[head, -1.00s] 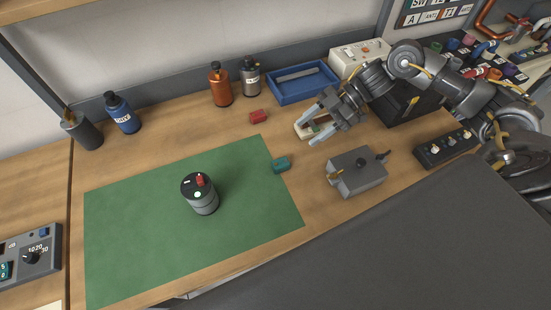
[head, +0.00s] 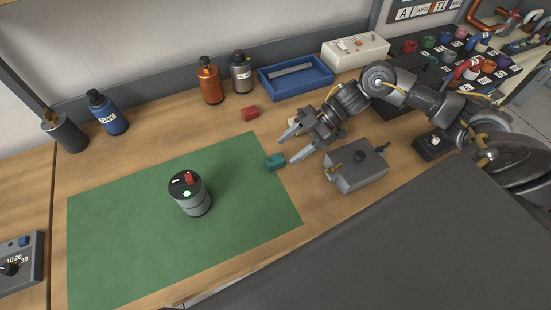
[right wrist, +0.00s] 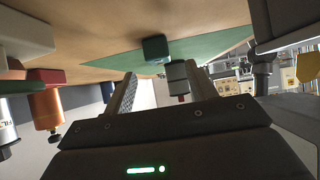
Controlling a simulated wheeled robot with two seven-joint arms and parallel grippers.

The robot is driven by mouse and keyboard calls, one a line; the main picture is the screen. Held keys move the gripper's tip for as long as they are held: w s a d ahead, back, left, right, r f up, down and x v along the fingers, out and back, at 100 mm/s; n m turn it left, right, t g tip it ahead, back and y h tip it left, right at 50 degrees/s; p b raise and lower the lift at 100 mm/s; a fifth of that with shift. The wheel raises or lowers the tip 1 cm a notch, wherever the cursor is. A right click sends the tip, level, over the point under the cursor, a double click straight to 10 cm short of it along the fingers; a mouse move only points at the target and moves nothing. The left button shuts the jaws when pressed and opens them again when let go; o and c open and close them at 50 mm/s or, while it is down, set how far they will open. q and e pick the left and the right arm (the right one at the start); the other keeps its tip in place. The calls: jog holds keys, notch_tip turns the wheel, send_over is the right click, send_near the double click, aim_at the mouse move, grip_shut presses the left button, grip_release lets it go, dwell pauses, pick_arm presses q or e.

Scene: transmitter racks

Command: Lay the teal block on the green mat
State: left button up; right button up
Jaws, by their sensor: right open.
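The teal block (head: 275,162) lies at the right edge of the green mat (head: 110,240), seemingly across the border between mat and bare wood. My right gripper (head: 288,149) is open and empty, its fingertips just to the right of the block and pointing at it. In the right wrist view the block (right wrist: 155,48) shows beyond the gap between the two open fingers (right wrist: 160,70), with the mat (right wrist: 205,46) around and behind it. My left gripper is not in view.
A dark canister (head: 190,194) with a red knob stands on the mat. A grey box with levers (head: 358,172) is close beside my right gripper. A red block (head: 250,113), orange bottle (head: 210,82) and blue tray (head: 296,78) stand behind. The mat's left part is clear.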

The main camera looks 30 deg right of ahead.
aim_at(275, 159)
jog(key=shift+a+f, duration=0.25)
jog(key=shift+a, duration=0.15)
jog(key=shift+a+f+p, duration=0.1)
jog(key=shift+a+p, duration=0.25)
jog(key=shift+p, duration=0.05)
jog(key=p+x, duration=0.1)
jog(key=x, duration=0.2)
jog(key=shift+w+a+f+p, duration=0.15)
jog(key=shift+a+p, duration=0.15)
jog(key=shift+a+f, duration=0.3)
jog(key=c, duration=1.1)
jog(key=shift+o, duration=0.2)
